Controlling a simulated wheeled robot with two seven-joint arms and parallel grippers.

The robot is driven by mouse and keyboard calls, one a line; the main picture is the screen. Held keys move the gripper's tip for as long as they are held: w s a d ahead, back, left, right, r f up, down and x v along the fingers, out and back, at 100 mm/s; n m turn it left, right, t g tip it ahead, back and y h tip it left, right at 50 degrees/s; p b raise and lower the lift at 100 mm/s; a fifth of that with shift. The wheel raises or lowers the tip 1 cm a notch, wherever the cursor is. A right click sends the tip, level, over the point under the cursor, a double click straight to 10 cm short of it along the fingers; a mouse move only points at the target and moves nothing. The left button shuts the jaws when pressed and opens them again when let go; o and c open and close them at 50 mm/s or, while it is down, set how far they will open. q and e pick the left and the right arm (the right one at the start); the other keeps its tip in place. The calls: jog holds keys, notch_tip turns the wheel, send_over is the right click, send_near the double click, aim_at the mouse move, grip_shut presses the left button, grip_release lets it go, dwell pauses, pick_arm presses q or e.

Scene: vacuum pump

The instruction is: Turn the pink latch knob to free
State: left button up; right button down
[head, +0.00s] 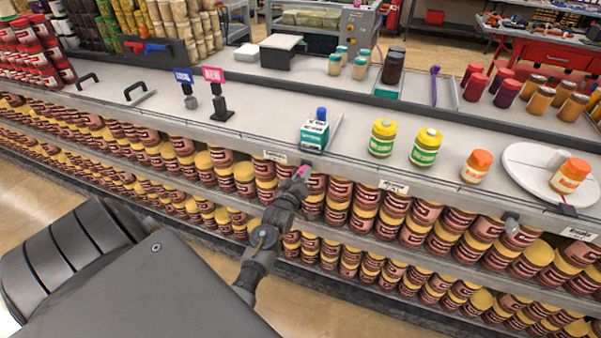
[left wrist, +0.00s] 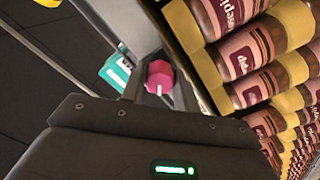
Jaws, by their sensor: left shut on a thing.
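The pink latch knob (head: 302,170) is on the front edge of the counter, just below a teal-and-white box. In the left wrist view the knob (left wrist: 160,76) is pink and faceted, with a short white mark on its face. My left gripper (head: 297,179) reaches up to the knob from below and is shut on it. In the left wrist view its dark body fills the bottom, with the knob at its far end; the finger contact is partly hidden. My right gripper is not in view.
The teal-and-white box (head: 314,135) with a blue top stands behind the knob; it also shows in the left wrist view (left wrist: 115,71). Two yellow-lidded jars (head: 382,138) stand to its right. Shelves packed with brown jars (head: 340,200) lie close below and beside my gripper.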

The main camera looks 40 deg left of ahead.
pick_arm(q)
jog(key=shift+n+p, duration=0.85)
jog(key=shift+n, duration=2.75)
jog(key=o, duration=1)
jog(key=shift+c, duration=0.2)
jog(key=b+v, duration=0.2)
jog(key=v, duration=0.9)
jog(key=shift+b, duration=0.3)
